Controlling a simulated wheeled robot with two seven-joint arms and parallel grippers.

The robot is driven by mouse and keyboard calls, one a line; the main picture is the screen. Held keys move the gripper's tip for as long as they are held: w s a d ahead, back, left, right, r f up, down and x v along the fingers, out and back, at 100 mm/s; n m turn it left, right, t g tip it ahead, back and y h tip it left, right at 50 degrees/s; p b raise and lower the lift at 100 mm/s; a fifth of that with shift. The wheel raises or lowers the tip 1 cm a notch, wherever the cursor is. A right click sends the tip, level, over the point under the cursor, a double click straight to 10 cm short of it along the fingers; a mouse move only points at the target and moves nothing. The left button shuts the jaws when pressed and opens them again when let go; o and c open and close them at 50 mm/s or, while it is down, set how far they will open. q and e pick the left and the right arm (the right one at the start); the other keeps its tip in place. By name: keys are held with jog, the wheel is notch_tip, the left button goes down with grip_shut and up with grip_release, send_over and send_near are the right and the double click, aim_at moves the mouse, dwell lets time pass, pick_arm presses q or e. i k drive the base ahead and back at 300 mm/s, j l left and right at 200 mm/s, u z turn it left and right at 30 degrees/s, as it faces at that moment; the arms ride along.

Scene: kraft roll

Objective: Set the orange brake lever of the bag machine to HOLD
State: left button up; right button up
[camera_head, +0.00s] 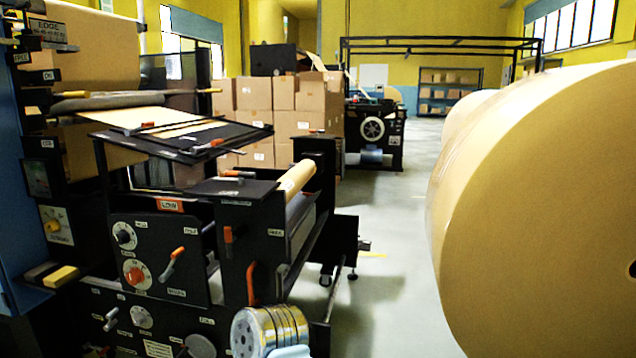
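The bag machine (150,240) fills the left of the head view, with black side panels carrying dials and levers. One orange-handled lever (172,262) sits tilted on the front panel, right of a red-orange dial (134,274). Another orange-tipped lever (228,240) stands upright on the panel to its right.
A large kraft roll (545,220) blocks the right side close by. The grey floor (395,230) between it and the machine is open. Stacked cardboard boxes (285,105), another machine (375,130) and a shelf (447,90) stand at the back.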

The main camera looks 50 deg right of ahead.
aim_at(164, 276)
jog(key=i+l+z, duration=0.15)
jog(key=l+z, duration=0.15)
jog(key=i+l+z, duration=0.15)
jog(key=l+z, duration=0.15)
jog(key=i+l+z, duration=0.3)
jog(key=i+l, duration=0.25)
jog(key=l, duration=0.15)
jog(key=i+l+z, duration=0.1)
jog(key=i+l, duration=0.2)
jog(key=l, duration=0.1)
